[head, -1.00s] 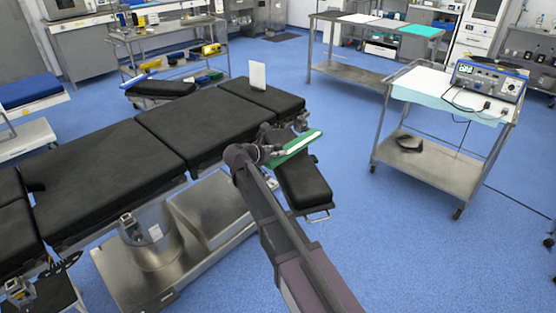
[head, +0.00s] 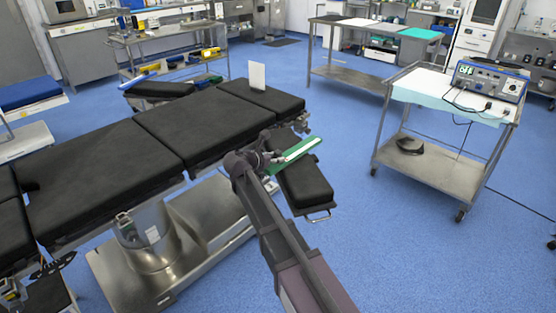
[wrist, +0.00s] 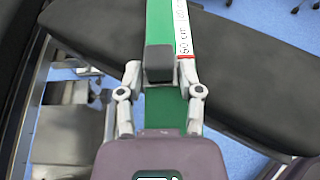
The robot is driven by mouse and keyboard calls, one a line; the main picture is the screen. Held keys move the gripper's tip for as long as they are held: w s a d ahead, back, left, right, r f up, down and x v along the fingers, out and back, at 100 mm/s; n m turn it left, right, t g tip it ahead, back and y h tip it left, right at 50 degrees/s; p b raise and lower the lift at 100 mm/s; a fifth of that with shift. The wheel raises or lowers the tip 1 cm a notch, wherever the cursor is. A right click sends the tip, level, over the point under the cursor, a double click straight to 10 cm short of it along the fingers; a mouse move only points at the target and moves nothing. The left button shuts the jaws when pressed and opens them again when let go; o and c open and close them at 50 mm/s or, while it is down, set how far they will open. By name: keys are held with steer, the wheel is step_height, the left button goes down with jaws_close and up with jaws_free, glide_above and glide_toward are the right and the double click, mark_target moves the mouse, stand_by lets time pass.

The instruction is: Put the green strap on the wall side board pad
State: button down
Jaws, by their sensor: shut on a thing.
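The green strap (head: 297,149), with a white printed strip along one side, is in my gripper (head: 270,160). In the wrist view my gripper (wrist: 160,75) is shut on the strap (wrist: 165,22), which runs away from me beyond the fingers. The strap is above a black board pad (head: 305,185) on the near side of the operating table. In the wrist view this pad (wrist: 245,70) lies under the strap; whether they touch is unclear. Another black board pad (head: 160,90) sticks out on the table's far side, with a blue and white item (head: 137,81) at its left end.
The black-padded operating table (head: 100,165) fills the left, with a white upright card (head: 257,77) on it. A steel trolley (head: 430,170) carrying a blue device (head: 490,80) stands at right. Blue floor is open between trolley and table.

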steer(key=shift+c, duration=1.3)
jaws_free()
steer(key=shift+r, duration=0.1)
steer(key=p+v, duration=0.4)
steer(key=v, duration=0.8)
steer(key=shift+p, duration=0.3)
steer(key=shift+s, duration=0.1)
